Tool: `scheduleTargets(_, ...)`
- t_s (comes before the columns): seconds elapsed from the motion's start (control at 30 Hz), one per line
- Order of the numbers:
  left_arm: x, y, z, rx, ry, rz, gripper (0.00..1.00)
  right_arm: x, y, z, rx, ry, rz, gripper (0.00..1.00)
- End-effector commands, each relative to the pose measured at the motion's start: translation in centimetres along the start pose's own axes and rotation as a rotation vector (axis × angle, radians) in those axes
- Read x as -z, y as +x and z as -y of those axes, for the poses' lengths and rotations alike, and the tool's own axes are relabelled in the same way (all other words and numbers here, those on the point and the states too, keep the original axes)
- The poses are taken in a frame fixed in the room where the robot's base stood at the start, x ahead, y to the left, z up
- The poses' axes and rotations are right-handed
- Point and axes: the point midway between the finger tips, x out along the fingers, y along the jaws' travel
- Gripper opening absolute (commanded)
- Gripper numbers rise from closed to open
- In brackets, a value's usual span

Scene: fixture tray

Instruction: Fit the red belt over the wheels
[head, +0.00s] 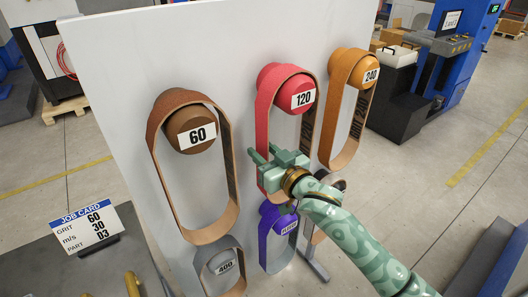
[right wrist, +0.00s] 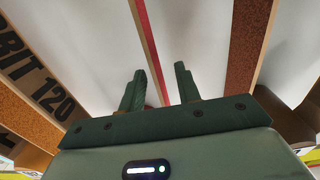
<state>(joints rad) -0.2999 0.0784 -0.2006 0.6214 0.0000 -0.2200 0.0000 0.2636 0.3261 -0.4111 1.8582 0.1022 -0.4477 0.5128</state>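The red belt (head: 262,115) hangs as a long loop from a red peg (head: 288,82) labelled 120 on the white board. My right gripper (head: 262,155) is at the left run of the belt, below the peg. In the right wrist view the two fingers (right wrist: 162,85) stand apart, and a thin red strip with a tan edge (right wrist: 153,55) runs between them. I cannot tell whether a finger touches it. A belt printed "120" (right wrist: 40,88) shows at the left there. My left gripper is not in view. I cannot make out the task's wheels.
A brown belt (head: 160,165) hangs on peg 60 to the left, an orange one (head: 330,125) on peg 120's right, at 240. Purple (head: 264,235) and grey (head: 204,275) belts hang lower. A job card (head: 88,228) reads grit 60. A blue machine (head: 470,60) stands behind right.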

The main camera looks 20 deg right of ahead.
Motion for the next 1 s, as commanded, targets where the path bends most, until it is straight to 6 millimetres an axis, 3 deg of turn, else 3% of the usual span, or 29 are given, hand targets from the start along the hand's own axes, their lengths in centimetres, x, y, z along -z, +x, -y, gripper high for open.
scheduleTargets(0.03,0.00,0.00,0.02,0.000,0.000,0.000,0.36,-0.01,-0.01,0.00,0.000,0.000,0.000,0.25)
scheduleTargets(0.23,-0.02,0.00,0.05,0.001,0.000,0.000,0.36,-0.01,-0.02,-0.01,0.000,0.000,0.000,0.00)
scheduleTargets(1.0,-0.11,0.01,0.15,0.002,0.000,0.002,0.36,-0.02,-0.03,-0.01,0.000,0.000,0.000,0.00)
